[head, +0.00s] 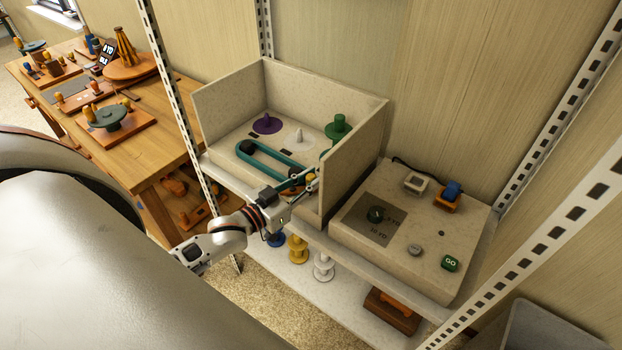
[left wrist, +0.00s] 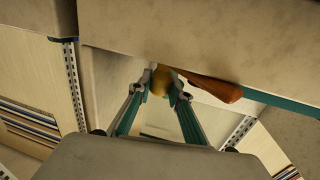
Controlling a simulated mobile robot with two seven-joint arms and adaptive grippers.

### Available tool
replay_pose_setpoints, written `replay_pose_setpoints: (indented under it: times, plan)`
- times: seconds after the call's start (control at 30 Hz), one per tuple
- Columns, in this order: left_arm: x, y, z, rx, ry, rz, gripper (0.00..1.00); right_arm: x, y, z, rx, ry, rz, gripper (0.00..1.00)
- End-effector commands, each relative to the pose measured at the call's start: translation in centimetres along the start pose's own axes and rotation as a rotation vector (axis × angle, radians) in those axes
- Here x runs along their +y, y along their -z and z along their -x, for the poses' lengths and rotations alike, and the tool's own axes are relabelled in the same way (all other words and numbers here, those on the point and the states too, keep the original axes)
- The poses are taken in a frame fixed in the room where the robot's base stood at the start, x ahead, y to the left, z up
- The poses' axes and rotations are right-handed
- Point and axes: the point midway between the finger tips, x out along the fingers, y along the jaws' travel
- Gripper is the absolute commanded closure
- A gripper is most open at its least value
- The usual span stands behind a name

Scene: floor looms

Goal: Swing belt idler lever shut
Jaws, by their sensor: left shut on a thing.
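The belt idler lever shows in the left wrist view as an orange-brown wooden arm (left wrist: 215,88) with a yellowish rounded knob (left wrist: 165,80) at its end. My left gripper (left wrist: 164,92) has its fingertips on either side of the knob and is shut on it. In the head view my left gripper (head: 305,182) reaches into the open front of a pale stone-like box (head: 355,130), near its right wall. It hides most of the lever there. The teal belt (head: 262,158) lies in a long loop inside the box, left of my gripper. My right gripper is not in view.
A green spool (head: 338,128), a purple disc (head: 267,123) and a white peg (head: 298,138) stand behind the belt. A control panel (head: 430,225) with a green GO button (head: 450,263) is to the right. Perforated metal posts (head: 175,90) flank the shelf. Spools sit below.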

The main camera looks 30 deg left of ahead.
Motion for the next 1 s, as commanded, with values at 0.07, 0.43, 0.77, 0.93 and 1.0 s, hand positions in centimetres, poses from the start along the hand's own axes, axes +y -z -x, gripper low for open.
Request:
replay_pose_setpoints:
  times: [0.07, 0.43, 0.77, 0.93, 1.0]
  plan:
    - [-0.08, -0.05, -0.07, 0.0, 0.034, 0.005, 1.0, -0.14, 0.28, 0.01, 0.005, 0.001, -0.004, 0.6]
    - [-0.51, -0.06, -0.28, -0.001, 0.108, -0.002, 1.0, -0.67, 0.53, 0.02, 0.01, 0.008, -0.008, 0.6]
    - [-0.57, 0.01, -0.31, 0.0, 0.114, -0.002, 1.0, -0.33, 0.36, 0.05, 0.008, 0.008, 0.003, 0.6]
    - [-0.58, 0.04, -0.32, 0.0, 0.113, -0.002, 0.66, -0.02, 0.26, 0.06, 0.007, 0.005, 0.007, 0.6]
    - [-0.56, 0.05, -0.33, 0.001, 0.113, -0.002, 0.63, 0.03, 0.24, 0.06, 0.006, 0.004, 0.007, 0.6]
